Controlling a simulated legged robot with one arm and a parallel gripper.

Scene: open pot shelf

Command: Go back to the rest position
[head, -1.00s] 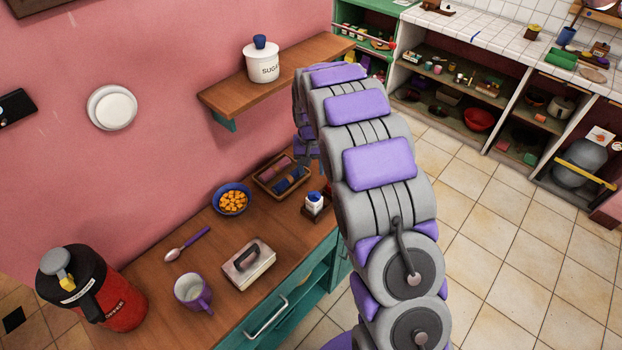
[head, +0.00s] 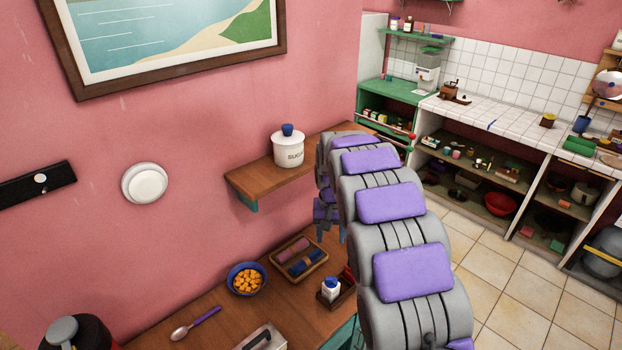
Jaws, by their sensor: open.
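My arm, grey with purple pads, rises from the lower right and arches over toward the wall shelf. My gripper (head: 328,222) hangs at its far end, pointing down over the back right of the wooden counter (head: 215,298), below the shelf. Its jaws are open, partly hidden behind my arm, and no object shows in them. The white sugar jar (head: 289,148) with a blue knob stands upright on the wooden wall shelf (head: 262,180), up and left of my gripper and apart from it.
On the counter are a blue bowl of orange cubes (head: 246,280), a basket with rolled cloths (head: 299,259), a small white bottle (head: 331,288), a spoon (head: 195,323) and a red-black jug (head: 77,333). Tiled floor (head: 490,265) is open at right; a stocked white-tiled unit (head: 480,120) stands behind.

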